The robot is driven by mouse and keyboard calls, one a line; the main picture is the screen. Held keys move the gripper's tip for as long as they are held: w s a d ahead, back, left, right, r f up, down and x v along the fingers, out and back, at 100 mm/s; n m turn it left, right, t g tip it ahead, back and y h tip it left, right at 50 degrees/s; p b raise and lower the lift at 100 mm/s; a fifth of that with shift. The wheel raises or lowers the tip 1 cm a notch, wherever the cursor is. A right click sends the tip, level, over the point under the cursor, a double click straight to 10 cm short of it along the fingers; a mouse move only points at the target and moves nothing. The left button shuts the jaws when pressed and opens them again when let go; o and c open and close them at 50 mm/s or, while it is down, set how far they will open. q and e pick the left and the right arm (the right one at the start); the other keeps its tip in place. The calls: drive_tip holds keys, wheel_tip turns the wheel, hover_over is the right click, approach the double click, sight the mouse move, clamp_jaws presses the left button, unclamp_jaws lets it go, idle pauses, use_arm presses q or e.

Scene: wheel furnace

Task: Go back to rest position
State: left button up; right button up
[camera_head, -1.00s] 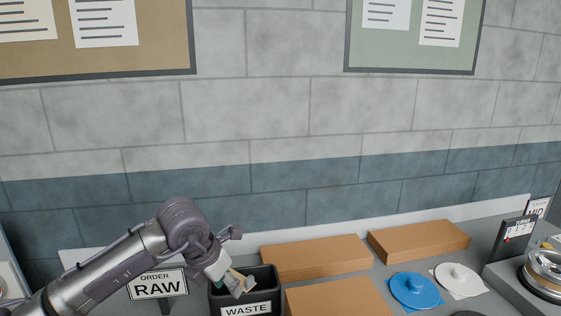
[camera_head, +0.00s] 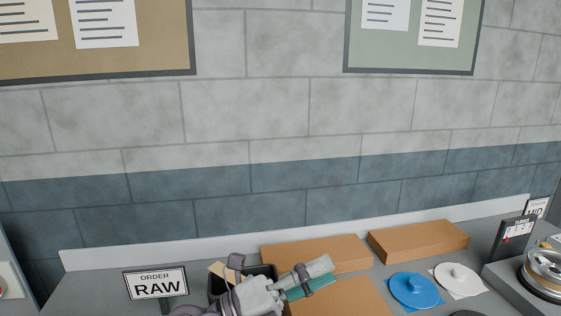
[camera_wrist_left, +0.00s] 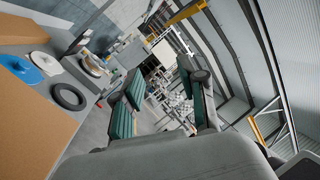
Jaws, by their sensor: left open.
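My left gripper (camera_head: 316,276) is low in the head view, in front of the black waste bin (camera_head: 214,291) and over the cardboard boxes. It points to the right, and its teal finger pads show. In the left wrist view my left gripper (camera_wrist_left: 160,88) has its fingers spread, with nothing between them. A beige piece (camera_head: 217,269) shows at the bin's mouth. The gripper and wrist hide the bin's front and label. My right gripper is in neither view.
An "ORDER RAW" sign (camera_head: 156,284) stands left of the bin. Flat cardboard boxes (camera_head: 418,240) lie along the wall. A dark ring (camera_wrist_left: 69,97) shows in the wrist view.

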use_arm(q)
drive_tip(key=w+a+f+n+t+y, duration=0.2)
drive_tip(key=a+n+t+y, duration=0.55)
drive_tip(key=n, duration=0.45)
drive_tip(key=w+a+f+n+t+y, duration=0.1)
drive_tip(key=w+a+n+t+y, duration=0.2)
drive_tip(key=a+n+t+y, duration=0.6)
drive_tip(key=s+a+f+n+g+y, duration=0.2)
drive_tip(key=a+f+n+g, duration=0.2)
drive_tip(key=f+n, duration=0.3)
drive_tip(key=s+a+f+n+g+y, duration=0.3)
drive_tip(key=a+f+n+g, duration=0.1)
drive_tip(key=f, duration=0.5)
drive_tip(key=s+a+f+n+g+h, duration=0.1)
drive_tip(key=s+f+g, duration=0.4)
drive_tip(key=s+f, duration=0.45)
drive_tip(key=s+a+f+n+g, duration=0.15)
drive_tip(key=s+f+g, duration=0.45)
drive_tip(key=s, duration=0.6)
wheel_tip(320, 180, down, 28)
drive_tip(key=s+g+b, duration=0.1)
drive_tip(key=s, duration=0.1)
drive_tip(key=s+a+f+g, duration=0.1)
drive_tip(key=s+a+f, duration=0.1)
drive_tip(key=s+f, duration=1.3)
drive_tip(key=shift+s+a+f+b, duration=0.15)
drive_tip(key=shift+s+f+b, duration=0.25)
